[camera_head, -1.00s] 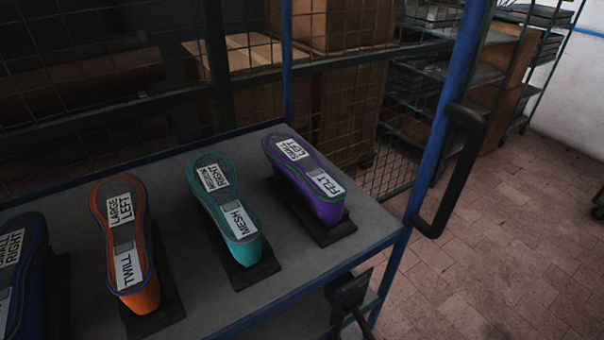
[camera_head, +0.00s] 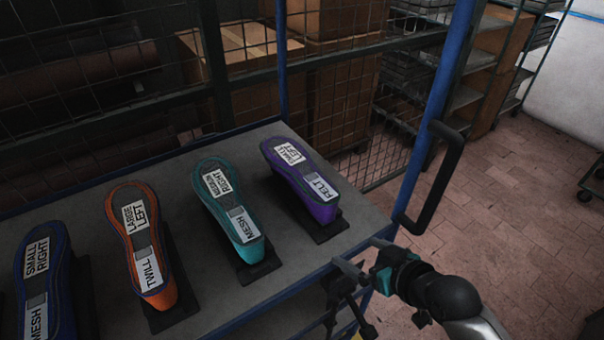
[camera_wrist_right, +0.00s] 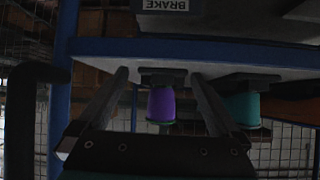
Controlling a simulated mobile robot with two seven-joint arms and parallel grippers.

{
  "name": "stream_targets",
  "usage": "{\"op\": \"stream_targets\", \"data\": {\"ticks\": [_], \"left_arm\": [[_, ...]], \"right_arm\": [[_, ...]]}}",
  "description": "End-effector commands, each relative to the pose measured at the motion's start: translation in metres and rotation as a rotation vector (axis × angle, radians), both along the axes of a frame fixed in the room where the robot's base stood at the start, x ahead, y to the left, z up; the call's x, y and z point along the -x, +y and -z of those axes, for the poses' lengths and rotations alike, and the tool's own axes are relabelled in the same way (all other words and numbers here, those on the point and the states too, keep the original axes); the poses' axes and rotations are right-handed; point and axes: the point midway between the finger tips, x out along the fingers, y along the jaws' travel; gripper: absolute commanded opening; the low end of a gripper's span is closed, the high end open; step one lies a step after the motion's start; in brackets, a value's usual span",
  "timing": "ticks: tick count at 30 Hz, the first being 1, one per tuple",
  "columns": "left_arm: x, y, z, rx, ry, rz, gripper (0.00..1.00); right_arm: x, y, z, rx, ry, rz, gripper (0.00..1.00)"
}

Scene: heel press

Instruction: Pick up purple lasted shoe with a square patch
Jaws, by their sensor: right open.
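The purple lasted shoe (camera_head: 296,181) lies sole up on a dark stand at the right end of the cart's top. Its labels read SMALL LEFT and FELT, with a small grey patch between them. My right gripper (camera_head: 359,264) is open and empty, near the cart's front right edge, apart from the shoe. In the right wrist view, which looks upside down, the purple shoe (camera_wrist_right: 161,105) shows between the two spread fingers (camera_wrist_right: 160,76), farther off. My left gripper is not in view.
A teal shoe (camera_head: 224,203) marked MESH stands close left of the purple one. An orange shoe (camera_head: 126,218) and a dark blue shoe (camera_head: 54,262) stand farther left. The cart's blue post and black handle (camera_head: 438,185) rise to the right. Wire mesh closes the back.

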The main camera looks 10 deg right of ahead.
Motion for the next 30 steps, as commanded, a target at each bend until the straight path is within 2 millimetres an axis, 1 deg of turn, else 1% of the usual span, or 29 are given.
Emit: {"op": "stream_targets", "data": {"ticks": [1, 3, 6, 8, 11, 24, 27, 30], "left_arm": [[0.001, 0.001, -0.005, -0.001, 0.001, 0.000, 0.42], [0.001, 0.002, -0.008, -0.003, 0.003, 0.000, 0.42], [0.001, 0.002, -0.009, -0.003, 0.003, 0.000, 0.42], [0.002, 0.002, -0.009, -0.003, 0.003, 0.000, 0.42], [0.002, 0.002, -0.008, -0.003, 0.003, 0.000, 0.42], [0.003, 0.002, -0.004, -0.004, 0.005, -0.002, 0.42], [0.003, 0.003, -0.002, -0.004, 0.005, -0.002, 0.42], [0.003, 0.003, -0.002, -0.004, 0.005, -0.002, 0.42]], "right_arm": [[-0.008, -0.001, -0.034, -0.006, -0.072, -0.023, 1.00], [-0.013, 0.003, -0.062, -0.022, -0.135, -0.046, 1.00], [-0.017, 0.007, -0.086, -0.038, -0.189, -0.068, 1.00], [-0.020, 0.009, -0.092, -0.042, -0.205, -0.073, 1.00], [-0.029, 0.012, -0.091, -0.046, -0.213, -0.073, 1.00], [-0.087, 0.033, -0.064, -0.046, -0.210, -0.073, 1.00], [-0.097, 0.037, -0.059, -0.045, -0.210, -0.074, 1.00], [-0.103, 0.039, -0.057, -0.044, -0.210, -0.073, 1.00]]}}
